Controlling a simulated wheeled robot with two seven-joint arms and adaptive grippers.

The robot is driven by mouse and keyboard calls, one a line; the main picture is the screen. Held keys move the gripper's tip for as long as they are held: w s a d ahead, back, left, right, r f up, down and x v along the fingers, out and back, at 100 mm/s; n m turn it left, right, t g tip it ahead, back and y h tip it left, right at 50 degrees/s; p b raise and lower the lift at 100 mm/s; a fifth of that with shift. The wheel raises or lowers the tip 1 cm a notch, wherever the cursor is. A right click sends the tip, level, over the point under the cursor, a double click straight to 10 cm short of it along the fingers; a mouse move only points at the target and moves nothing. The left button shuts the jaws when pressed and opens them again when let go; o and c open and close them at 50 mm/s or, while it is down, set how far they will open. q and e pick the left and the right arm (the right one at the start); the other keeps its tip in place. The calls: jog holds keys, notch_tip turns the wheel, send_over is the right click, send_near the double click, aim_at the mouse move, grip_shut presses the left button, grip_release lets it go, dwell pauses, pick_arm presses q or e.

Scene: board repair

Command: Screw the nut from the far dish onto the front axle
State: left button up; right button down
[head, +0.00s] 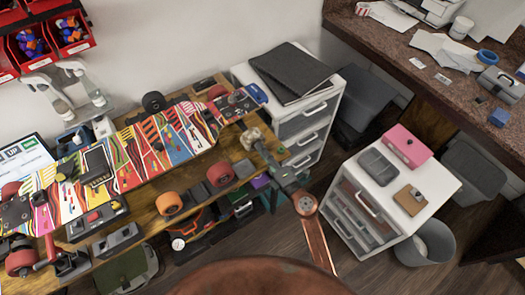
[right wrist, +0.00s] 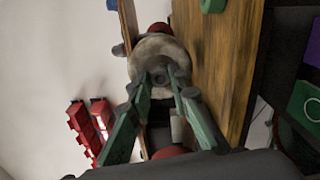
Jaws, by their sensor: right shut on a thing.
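My right gripper (head: 262,150) is over the right end of the workbench, beside the skateboard's right end. It is shut on a small grey piece, seemingly the nut (right wrist: 160,77), between its fingertips in the right wrist view. Directly behind the fingertips is a round beige-grey thing, seemingly the dish (right wrist: 151,46); it also shows in the head view (head: 250,136). I cannot tell whether the nut touches it. The skateboard (head: 130,165) lies upside down with a colourful underside. Its right-end truck (head: 235,103) has a red wheel (head: 217,92); the front axle's tip is too small to make out.
A loose orange wheel (head: 169,204) and red wheel (head: 220,174) stand along the front edge of the workbench (head: 145,217). A white drawer unit (head: 327,110) with black folders stands just right of the bench. Red bins (head: 70,32) hang at the upper left.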

jog(key=m, duration=0.5)
jog(key=shift+f+m, duration=0.1)
jog(key=shift+m, duration=0.3)
jog(key=c, duration=1.7)
grip_release()
jog(key=shift+c, duration=1.2)
jog(key=n, duration=0.5)
jog(key=shift+n, duration=0.4)
